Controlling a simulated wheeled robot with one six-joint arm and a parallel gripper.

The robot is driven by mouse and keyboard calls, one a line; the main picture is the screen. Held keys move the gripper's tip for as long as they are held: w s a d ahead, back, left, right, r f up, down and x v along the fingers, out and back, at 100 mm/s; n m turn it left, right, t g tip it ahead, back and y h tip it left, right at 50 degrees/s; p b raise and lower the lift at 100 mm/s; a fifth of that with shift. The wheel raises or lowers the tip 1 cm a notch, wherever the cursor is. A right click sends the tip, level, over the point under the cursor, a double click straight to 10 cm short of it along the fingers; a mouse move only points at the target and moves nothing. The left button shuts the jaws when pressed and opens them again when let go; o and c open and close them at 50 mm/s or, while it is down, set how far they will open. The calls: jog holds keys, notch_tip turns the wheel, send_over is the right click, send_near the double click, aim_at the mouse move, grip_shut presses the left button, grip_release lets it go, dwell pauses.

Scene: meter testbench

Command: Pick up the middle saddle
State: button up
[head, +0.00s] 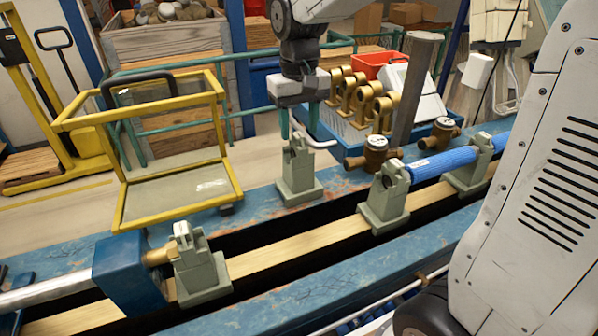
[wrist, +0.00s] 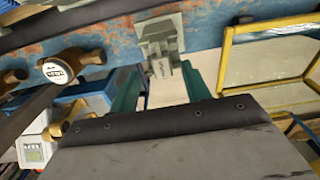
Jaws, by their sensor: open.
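A grey-green saddle (head: 298,172) stands upright on the back blue beam, between the saddles on the left and right of the rail. I take it as the middle saddle. My gripper (head: 299,121) is above it, pointing down with its teal fingers apart and nothing held. In the wrist view, the saddle (wrist: 160,38) shows just beyond and between the open fingertips (wrist: 160,72). Any contact cannot be made out. Other saddles stand on the wooden rail: a left one (head: 200,268), one right of centre (head: 386,205) and one farther right (head: 469,172) by a blue cylinder (head: 440,163).
A yellow-framed glass guard (head: 122,205) stands left of the saddle. Brass meters (head: 376,152) and a grey post (head: 413,90) are to its right. A blue tray (head: 345,132) with brass fittings lies behind. A dark gap runs beside the wooden rail (head: 300,243).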

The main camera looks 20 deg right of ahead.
aim_at(298, 135)
jog(key=f, duration=0.4)
jog(key=shift+s+a+f, duration=0.15)
jog(key=shift+s+f, duration=0.1)
jog(key=shift+f, duration=0.05)
grip_shut()
jog(key=shift+r, duration=0.1)
dwell(1.0)
